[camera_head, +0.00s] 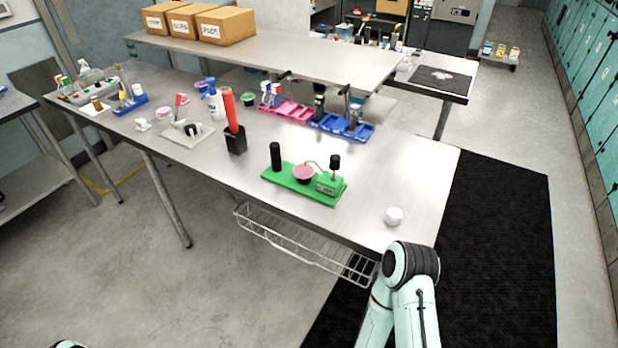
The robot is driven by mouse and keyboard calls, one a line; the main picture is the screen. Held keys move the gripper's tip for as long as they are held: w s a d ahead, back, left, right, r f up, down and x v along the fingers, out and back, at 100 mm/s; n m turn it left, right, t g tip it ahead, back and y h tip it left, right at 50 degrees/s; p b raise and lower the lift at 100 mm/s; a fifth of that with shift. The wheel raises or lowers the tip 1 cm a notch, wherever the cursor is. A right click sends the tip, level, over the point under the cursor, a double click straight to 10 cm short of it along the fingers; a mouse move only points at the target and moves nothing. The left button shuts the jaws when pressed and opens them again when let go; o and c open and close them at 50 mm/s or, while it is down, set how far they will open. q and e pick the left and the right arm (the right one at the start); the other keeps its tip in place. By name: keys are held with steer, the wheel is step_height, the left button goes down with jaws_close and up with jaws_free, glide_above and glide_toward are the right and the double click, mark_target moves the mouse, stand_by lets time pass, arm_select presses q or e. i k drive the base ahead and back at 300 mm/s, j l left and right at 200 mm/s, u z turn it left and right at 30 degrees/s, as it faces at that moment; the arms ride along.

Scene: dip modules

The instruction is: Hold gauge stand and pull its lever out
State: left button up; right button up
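The gauge stand (285,183) is a green base lying near the table's front edge, right of the middle of the view. A black upright post (275,157) stands at its left end. A round pink-topped part (304,174) sits in its middle. A small green box (325,183) is at its right end, with a black knob (335,161) on a stem rising there and a thin wire beside it. I cannot tell for certain which part is the lever. Neither gripper is in view. My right arm shows at the bottom right, apart from the stand. Only a sliver of my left arm shows at bottom left.
A white round item (394,215) lies near the table's front right corner. A black holder (236,141) with a red cylinder stands left of the stand. Pink (291,112) and blue trays (340,127) lie behind it.

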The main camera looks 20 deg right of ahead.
mark_target(335, 160)
steer(key=i+j, duration=0.3)
steer(key=i, duration=0.25)
steer(key=i+j+z, duration=0.15)
steer(key=i+j, duration=0.2)
steer(key=i, duration=0.25)
